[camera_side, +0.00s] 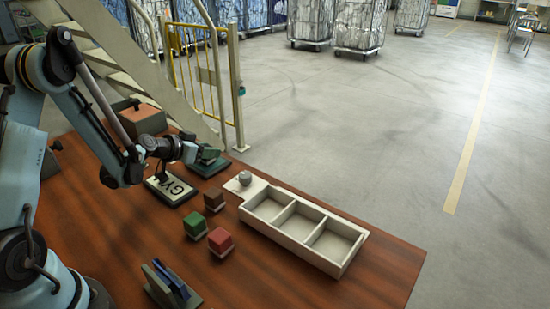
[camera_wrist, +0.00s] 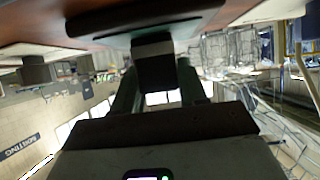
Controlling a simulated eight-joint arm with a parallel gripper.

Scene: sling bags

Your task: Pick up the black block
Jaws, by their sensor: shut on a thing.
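My gripper (camera_side: 209,154) is at the far side of the wooden table, just above a dark green pad. In the wrist view my gripper (camera_wrist: 156,88) has its two greenish fingers on either side of the black block (camera_wrist: 156,74), shut on it. The block has a pale grey band at one end. In the side view the block cannot be made out clearly among the fingers. A dark slab-like thing (camera_wrist: 145,20) shows close beyond the block in the wrist view; whether they touch is unclear.
A brown-red block (camera_side: 214,196), a green block (camera_side: 195,223) and a red block (camera_side: 220,239) stand on the table. A white three-compartment tray (camera_side: 294,247) is empty, with a grey knob (camera_side: 244,177) at its end. A lettered plate (camera_side: 171,188) lies beside my gripper.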

